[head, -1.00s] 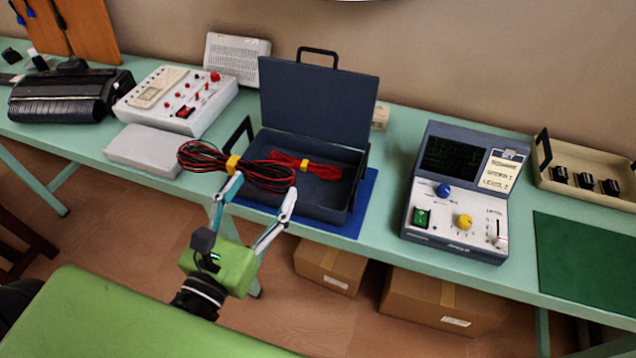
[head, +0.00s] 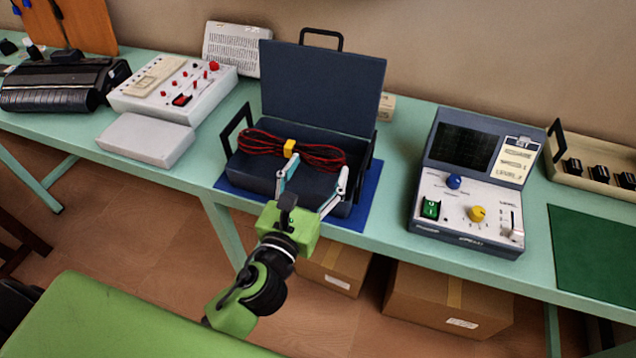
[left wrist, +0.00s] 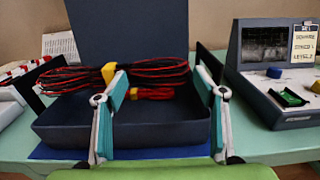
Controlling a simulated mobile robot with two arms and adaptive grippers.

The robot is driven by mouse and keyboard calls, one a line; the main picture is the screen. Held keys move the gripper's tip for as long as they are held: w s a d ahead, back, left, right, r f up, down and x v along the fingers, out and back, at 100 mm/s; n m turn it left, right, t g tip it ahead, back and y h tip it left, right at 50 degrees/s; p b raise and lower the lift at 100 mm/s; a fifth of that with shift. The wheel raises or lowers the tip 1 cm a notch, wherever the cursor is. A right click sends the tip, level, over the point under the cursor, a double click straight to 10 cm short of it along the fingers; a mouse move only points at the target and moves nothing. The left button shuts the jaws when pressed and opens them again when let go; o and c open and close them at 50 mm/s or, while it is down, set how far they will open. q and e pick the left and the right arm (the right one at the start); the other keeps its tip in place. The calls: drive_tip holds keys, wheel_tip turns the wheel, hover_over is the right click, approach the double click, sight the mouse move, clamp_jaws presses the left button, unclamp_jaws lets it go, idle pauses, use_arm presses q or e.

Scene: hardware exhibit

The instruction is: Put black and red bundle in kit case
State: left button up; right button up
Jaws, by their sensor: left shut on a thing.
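The case lid stands upright at the back. My right gripper is not in view.
The case stands on a blue mat (head: 362,210). A console with a dark screen (head: 468,185) is to its right, and a grey box (head: 147,140) and a switch panel (head: 172,92) to its left. A green mat (head: 600,250) lies bare at far right.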

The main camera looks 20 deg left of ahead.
use_arm(q)
drive_tip(key=f, duration=0.2)
drive_tip(key=f+b, duration=0.1)
drive_tip(key=shift+w+d+f+b, duration=0.1)
drive_tip(key=shift+w+f+b, duration=0.1)
drive_tip(key=shift+f+b, duration=0.15)
drive_tip(key=shift+r, duration=0.1)
drive_tip(key=shift+f+b, duration=0.3)
drive_tip(key=shift+f, duration=0.35)
drive_tip(key=o, duration=1.1)
drive_tip(key=shift+s, duration=0.1)
drive_tip(key=shift+o, duration=0.2)
